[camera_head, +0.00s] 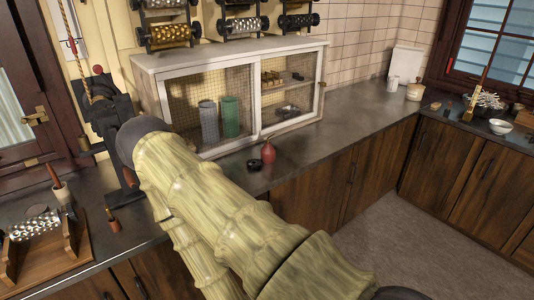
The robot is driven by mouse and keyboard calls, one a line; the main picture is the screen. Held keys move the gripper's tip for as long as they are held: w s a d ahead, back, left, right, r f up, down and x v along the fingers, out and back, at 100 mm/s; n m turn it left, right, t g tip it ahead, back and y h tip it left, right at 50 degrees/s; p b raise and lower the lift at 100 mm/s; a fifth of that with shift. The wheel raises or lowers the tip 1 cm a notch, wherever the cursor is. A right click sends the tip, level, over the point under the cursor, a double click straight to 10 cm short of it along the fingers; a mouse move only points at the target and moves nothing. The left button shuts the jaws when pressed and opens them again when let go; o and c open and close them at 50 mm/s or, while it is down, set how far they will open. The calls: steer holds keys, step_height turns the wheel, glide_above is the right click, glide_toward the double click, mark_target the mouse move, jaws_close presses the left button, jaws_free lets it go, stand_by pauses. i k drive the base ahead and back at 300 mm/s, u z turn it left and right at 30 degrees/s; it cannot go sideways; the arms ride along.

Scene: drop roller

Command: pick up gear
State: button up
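I cannot make out a gear for certain. A small dark round piece (254,165), with details too small to tell, lies on the dark counter (345,118) in front of the white cabinet, next to a red bottle (268,151). My bamboo-patterned arm reaches from the bottom right up to the left. Dark parts at its far end, which seem to be my gripper (106,112), are above the left of the counter, well left of the dark round piece. Its fingers are not clearly seen, and neither is anything between them.
A white mesh-front cabinet (238,56) with grey and green rolls inside stands on the counter. A wooden stand with a shiny roller (34,224) is at the lower left. More rollers hang on the wall. Counter right of the cabinet is largely clear. A white bowl (500,127) is far right.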

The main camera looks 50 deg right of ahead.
mark_target(253, 165)
steer(key=z, duration=1.05)
